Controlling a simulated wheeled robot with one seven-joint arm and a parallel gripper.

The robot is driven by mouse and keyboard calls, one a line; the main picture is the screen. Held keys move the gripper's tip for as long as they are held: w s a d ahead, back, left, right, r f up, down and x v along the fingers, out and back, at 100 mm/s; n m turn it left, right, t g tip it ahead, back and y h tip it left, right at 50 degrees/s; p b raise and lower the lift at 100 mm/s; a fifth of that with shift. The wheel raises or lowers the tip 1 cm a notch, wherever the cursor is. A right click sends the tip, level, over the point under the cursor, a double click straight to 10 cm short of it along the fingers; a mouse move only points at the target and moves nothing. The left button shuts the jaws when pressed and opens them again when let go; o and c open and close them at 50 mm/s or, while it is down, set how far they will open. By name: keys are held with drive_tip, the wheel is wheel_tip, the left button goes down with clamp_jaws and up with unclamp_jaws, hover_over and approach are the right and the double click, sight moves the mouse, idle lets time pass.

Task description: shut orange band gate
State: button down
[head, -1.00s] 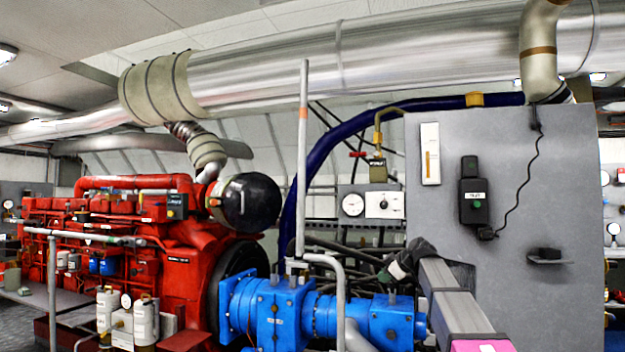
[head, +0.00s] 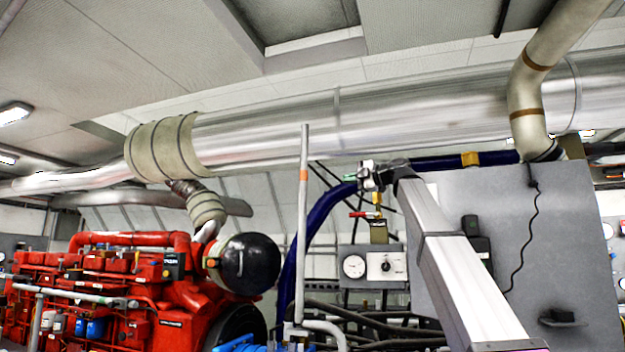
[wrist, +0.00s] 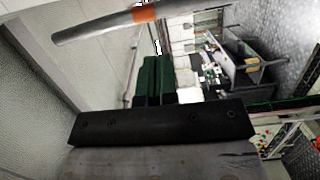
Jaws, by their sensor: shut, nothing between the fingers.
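A tall, upright pale grey pole (head: 303,230) with an orange band (head: 303,175) near its top stands left of my arm in the head view. In the wrist view the pole (wrist: 95,29) and its orange band (wrist: 146,15) cross the top left, beyond my fingers. My gripper (head: 366,174) is raised to the right of the pole, near the height of the band, and looks apart from it. Its dark green fingers (wrist: 157,78) are together and empty.
A valve with a red handle (head: 362,214) and a gauge panel (head: 372,266) lie just below my gripper. A dark blue hose (head: 312,235) runs behind the pole. A grey cabinet (head: 560,250) stands at right, a red engine (head: 120,290) at left, and a large silver duct (head: 270,140) overhead.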

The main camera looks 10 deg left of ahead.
drive_tip(key=s+r+x, duration=0.1)
drive_tip(key=r+x, duration=0.1)
drive_tip(key=x, duration=1.2)
drive_tip(key=shift+n, duration=0.3)
drive_tip(key=shift+s+a+r, duration=0.1)
drive_tip(key=shift+a, duration=0.05)
